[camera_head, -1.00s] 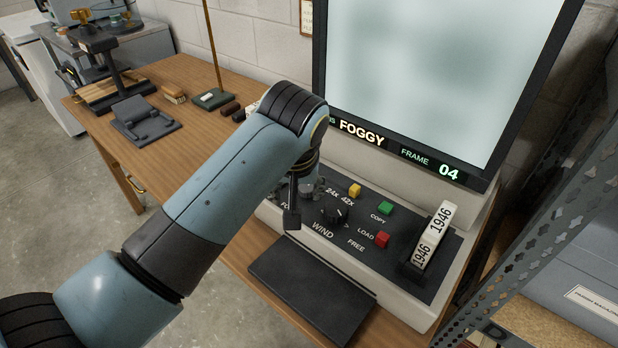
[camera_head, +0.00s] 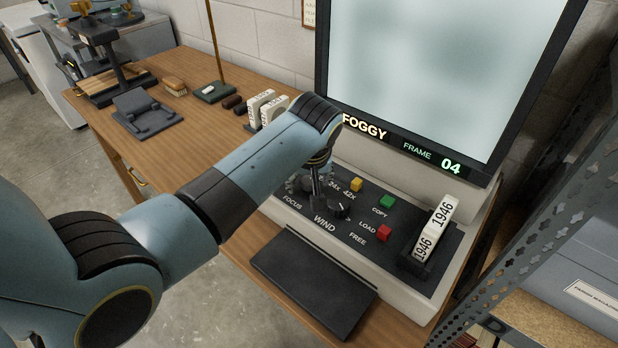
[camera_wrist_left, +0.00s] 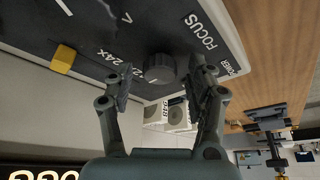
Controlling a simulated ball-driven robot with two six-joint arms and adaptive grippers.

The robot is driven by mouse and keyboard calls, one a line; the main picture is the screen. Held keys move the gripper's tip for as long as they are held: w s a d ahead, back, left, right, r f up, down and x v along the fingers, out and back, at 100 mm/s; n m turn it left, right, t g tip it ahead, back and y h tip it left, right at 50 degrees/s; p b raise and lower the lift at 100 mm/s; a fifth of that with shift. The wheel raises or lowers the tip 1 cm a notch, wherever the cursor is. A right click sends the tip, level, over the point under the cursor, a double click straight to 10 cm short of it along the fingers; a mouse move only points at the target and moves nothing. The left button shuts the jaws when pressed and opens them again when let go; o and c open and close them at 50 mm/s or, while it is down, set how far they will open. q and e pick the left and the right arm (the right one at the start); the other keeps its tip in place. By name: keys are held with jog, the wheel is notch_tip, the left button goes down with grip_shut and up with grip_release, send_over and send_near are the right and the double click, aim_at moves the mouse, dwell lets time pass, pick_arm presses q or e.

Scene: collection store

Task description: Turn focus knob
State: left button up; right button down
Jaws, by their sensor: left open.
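The focus knob (camera_wrist_left: 159,68) is a dark, round, ridged knob beside the FOCUS lettering in the left wrist view. My left gripper (camera_wrist_left: 163,84) is open, with one finger to each side of the knob in that view. No clear contact with the knob shows. In the head view my left gripper (camera_head: 316,200) points down at the control panel (camera_head: 375,255), near FOCUS, and my arm and gripper largely hide the knob. The screen (camera_head: 430,70) is blurred and its strip reads FOGGY, frame 04. My right gripper is not in view.
The wind knob (camera_head: 339,208) is close to the gripper. Yellow (camera_head: 356,185), green (camera_head: 387,202) and red (camera_head: 384,233) buttons stand on the panel. White labelled boxes (camera_head: 262,108) stand left of the reader. A metal shelf (camera_head: 530,190) rises at the right.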

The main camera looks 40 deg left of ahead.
pick_arm(q)
jog(key=c, duration=1.1)
jog(key=shift+s+r+m+h+p, duration=0.1)
jog(key=shift+r+m+h+p, duration=0.15)
jog(key=shift+m+p, duration=0.85)
jog(key=shift+c, duration=0.2)
jog(key=m+h+p, duration=0.1)
jog(key=m+p, duration=0.2)
jog(key=shift+a+t, duration=0.2)
jog(key=shift+t, duration=0.2)
jog(key=m+h+p, duration=0.1)
jog(key=m, duration=0.1)
jog(key=shift+f+m+p, duration=0.15)
jog(key=shift+m+p, duration=0.15)
jog(key=shift+a+f+m+h, duration=0.1)
jog(key=shift+m+h, duration=0.55)
jog(key=shift+m, duration=0.75)
